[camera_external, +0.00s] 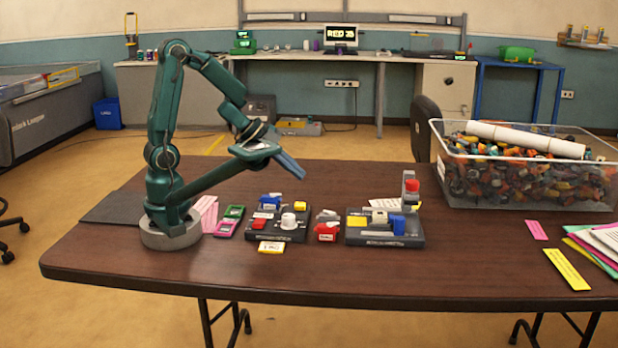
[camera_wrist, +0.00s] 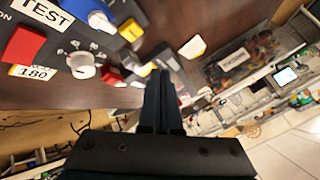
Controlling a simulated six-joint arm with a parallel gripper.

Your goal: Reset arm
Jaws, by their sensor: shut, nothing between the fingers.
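My green arm stands on the brown table (camera_external: 330,270) at the left, with my gripper (camera_external: 298,173) raised above the table and pointing right and down. Its fingers are shut together with nothing between them. In the wrist view my gripper (camera_wrist: 161,75) points away from the camera, its two dark fingers side by side. Nothing touches the fingers.
Below my gripper lie a left control board (camera_external: 277,236) and a right control board (camera_external: 385,241) with a red-topped grey post (camera_external: 411,187). A red block (camera_external: 327,233) sits between them. A clear bin (camera_external: 530,195) of parts stands at the right. The front table strip is clear.

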